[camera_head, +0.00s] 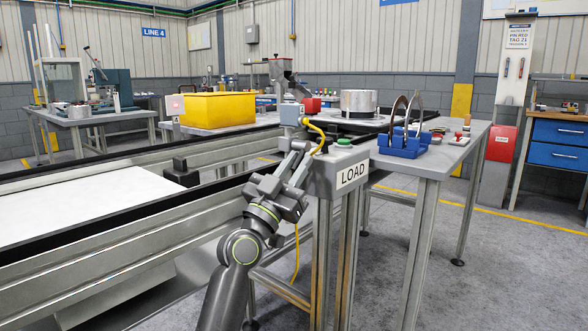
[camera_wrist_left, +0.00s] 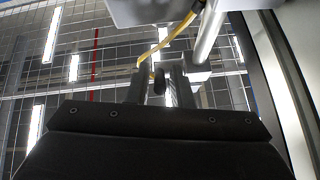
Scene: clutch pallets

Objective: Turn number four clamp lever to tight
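My left gripper (camera_head: 296,150) is beside the grey LOAD post, just below a grey box with a yellow cable. In the left wrist view my left gripper (camera_wrist_left: 160,88) has its two fingers apart. A small dark rounded piece (camera_wrist_left: 159,80) shows between them, with a narrow gap beside it. I cannot tell whether this piece is a clamp lever. No lever marked four can be made out in either view. My right gripper is not in view.
The LOAD box (camera_head: 345,172) with a green button stands right of my left arm. A metal table (camera_head: 440,160) holds a blue rack (camera_head: 403,143). The yellow cable (camera_head: 318,138) hangs close to my gripper. A conveyor (camera_head: 100,235) runs left. Grey floor (camera_head: 520,260) is open at the right.

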